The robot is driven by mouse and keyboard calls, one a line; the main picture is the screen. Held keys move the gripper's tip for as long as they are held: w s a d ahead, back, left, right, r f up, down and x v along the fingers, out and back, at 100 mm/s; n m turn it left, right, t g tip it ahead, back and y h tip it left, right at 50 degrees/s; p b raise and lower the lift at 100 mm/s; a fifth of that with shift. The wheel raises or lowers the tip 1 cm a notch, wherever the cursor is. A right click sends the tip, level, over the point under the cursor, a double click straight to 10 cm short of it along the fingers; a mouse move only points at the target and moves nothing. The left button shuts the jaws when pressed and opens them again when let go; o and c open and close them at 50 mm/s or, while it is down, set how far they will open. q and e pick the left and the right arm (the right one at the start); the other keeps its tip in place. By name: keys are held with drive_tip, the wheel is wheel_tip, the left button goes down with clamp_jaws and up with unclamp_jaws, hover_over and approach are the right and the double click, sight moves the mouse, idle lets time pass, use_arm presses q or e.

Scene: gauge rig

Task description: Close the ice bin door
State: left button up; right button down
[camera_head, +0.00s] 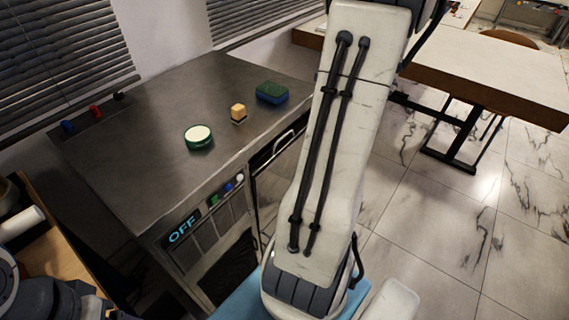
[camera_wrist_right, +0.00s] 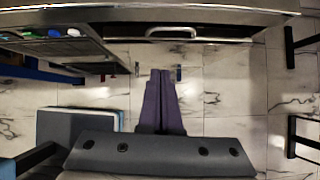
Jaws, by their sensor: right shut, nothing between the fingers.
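A steel ice machine unit (camera_head: 150,130) stands at the left in the head view, with a lit OFF display (camera_head: 183,229) on its front. A dark front panel with a metal bar handle (camera_head: 284,141) shows right of the buttons, partly hidden by my right arm. I take it for the ice bin door but cannot tell how far it stands open. The handle shows near the top of the right wrist view (camera_wrist_right: 171,31). My right gripper (camera_wrist_right: 161,73) is shut and empty, its purple fingers below the handle in that picture. My left gripper is out of view.
A table (camera_head: 485,70) stands at the right. Marble floor (camera_head: 430,220) is open between.

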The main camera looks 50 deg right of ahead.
use_arm(q)
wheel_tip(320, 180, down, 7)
drive_tip(key=b, duration=0.5)
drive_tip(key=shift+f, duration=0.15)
use_arm(e)
drive_tip(key=w+a+r+x, duration=0.1)
drive_tip(key=w+x, duration=0.1)
drive_tip(key=x, duration=1)
drive_tip(key=shift+a+t, duration=0.15)
drive_tip(key=shift+t, duration=0.25)
drive_tip(key=shift+w+f, duration=0.1)
drive_tip(key=shift+w, duration=0.1)
